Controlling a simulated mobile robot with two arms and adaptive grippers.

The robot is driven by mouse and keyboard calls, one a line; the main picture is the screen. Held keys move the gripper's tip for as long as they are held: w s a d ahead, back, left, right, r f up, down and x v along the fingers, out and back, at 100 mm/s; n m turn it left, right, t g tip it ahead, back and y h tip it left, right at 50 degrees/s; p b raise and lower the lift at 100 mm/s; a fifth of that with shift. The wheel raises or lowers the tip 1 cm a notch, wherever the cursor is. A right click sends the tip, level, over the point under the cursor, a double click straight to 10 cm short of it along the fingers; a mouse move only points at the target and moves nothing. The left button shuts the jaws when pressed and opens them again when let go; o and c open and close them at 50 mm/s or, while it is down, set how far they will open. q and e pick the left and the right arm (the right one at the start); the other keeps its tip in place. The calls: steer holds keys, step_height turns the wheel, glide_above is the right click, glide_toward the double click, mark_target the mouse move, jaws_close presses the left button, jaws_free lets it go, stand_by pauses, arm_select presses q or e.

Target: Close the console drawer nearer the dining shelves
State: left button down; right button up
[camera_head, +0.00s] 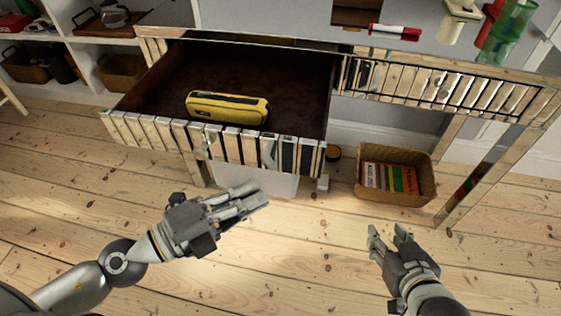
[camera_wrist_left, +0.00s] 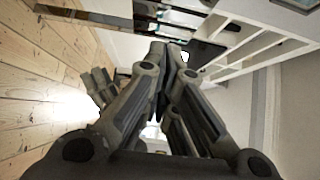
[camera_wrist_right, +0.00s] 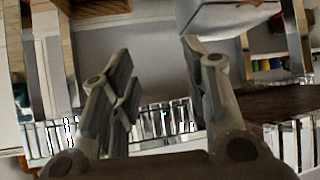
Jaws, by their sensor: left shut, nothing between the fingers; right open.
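The console's left drawer (camera_head: 215,141) is pulled far out, with a striped mirrored front and a dark interior. A yellow and black case (camera_head: 227,108) lies inside it. The console's right drawer (camera_head: 437,86) is shut. White shelves (camera_head: 92,48) stand at the far left, on the open drawer's side. My left gripper (camera_head: 258,196) is shut and empty, just in front of and below the open drawer's front, apart from it in the head view. It also shows shut in the left wrist view (camera_wrist_left: 172,62). My right gripper (camera_head: 388,232) is open and empty, low in front of the wicker basket.
A wicker basket (camera_head: 424,183) with books stands on the floor under the console, beside a mirrored leg (camera_head: 478,178). On the console top are a red and white item (camera_head: 394,32) and a green glass (camera_head: 507,32). The floorboards in front are clear.

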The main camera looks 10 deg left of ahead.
mark_target(290, 160)
arm_select(q)
steer(key=w+d+p, duration=0.1)
steer(key=w, duration=0.1)
steer(key=w+d+p, duration=0.1)
steer(key=w+p, duration=0.1)
steer(key=w+d+p, duration=0.2)
steer(key=shift+w, duration=0.9)
arm_select(e)
steer(key=s+d+f+g+h, duration=0.1)
steer(key=s+d+f+g, duration=0.1)
steer(key=s, duration=0.3)
steer(key=s+d+f+g, duration=0.2)
steer(key=s+f+g, duration=0.2)
steer(key=s+g, duration=0.1)
steer(key=shift+s+h, duration=0.4)
steer(key=shift+s, duration=0.4)
arm_select(q)
steer(key=shift+w, duration=0.15)
arm_select(e)
steer(key=shift+r, duration=0.1)
